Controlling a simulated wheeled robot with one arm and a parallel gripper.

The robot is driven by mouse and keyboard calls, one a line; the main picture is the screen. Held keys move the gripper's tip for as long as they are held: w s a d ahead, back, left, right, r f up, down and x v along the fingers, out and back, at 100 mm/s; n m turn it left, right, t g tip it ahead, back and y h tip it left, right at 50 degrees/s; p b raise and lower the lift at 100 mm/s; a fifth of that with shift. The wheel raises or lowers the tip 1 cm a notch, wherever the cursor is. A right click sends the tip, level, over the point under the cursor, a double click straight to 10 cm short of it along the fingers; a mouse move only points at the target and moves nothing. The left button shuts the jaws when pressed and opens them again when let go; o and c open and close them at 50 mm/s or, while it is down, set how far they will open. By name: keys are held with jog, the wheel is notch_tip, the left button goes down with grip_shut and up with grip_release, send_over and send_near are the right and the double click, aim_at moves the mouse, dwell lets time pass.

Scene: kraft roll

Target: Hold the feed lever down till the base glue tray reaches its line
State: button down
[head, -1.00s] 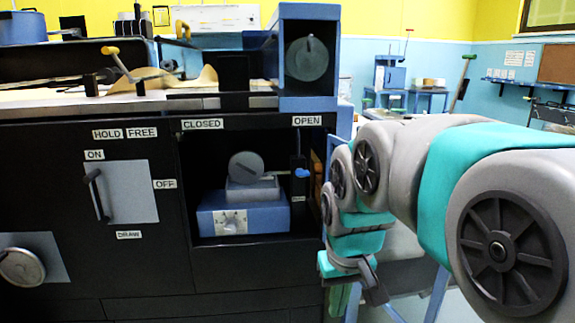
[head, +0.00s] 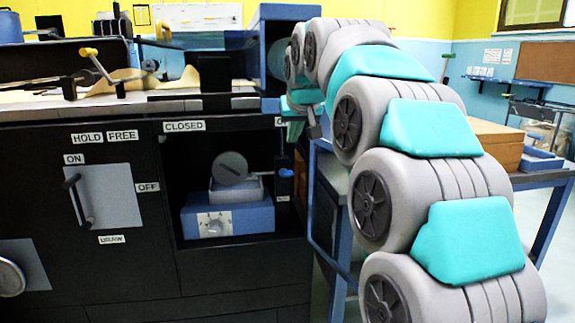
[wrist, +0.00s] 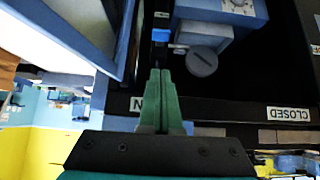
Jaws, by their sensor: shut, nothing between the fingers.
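A small lever with a blue tip (head: 285,173), likely the feed lever, sticks out at the right side of the dark open bay. It also shows in the wrist view (wrist: 163,37). A grey tray (head: 236,190) sits on a blue base with a dial (head: 228,219) inside the bay, with a round grey disc (head: 230,168) above it. I cannot make out a level or line on the tray. My gripper (wrist: 161,72) is shut and empty, its green fingertips pointing toward the lever and apart from it. In the head view my gripper (head: 294,136) hangs above the lever.
A blue housing (head: 275,30) stands above the bay's right corner, close to my wrist. The front has a handle (head: 78,198) by the ON, OFF and DRAW labels. A blue-framed table (head: 545,180) with a brown box (head: 497,142) stands right, behind my arm.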

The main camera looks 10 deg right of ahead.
jog(key=shift+w+r, duration=0.35)
jog(key=shift+r, duration=0.05)
send_over(286, 171)
jog(key=s, duration=0.3)
notch_tip(286, 171, down, 7)
jog(key=shift+w+f+p, duration=0.15)
jog(key=shift+f+p, duration=0.3)
jog(key=shift+f, duration=1.6)
jog(key=shift+f, duration=0.15)
jog(key=shift+f+b, duration=0.15)
jog(key=shift+b, duration=0.3)
jog(key=shift+t, duration=0.4)
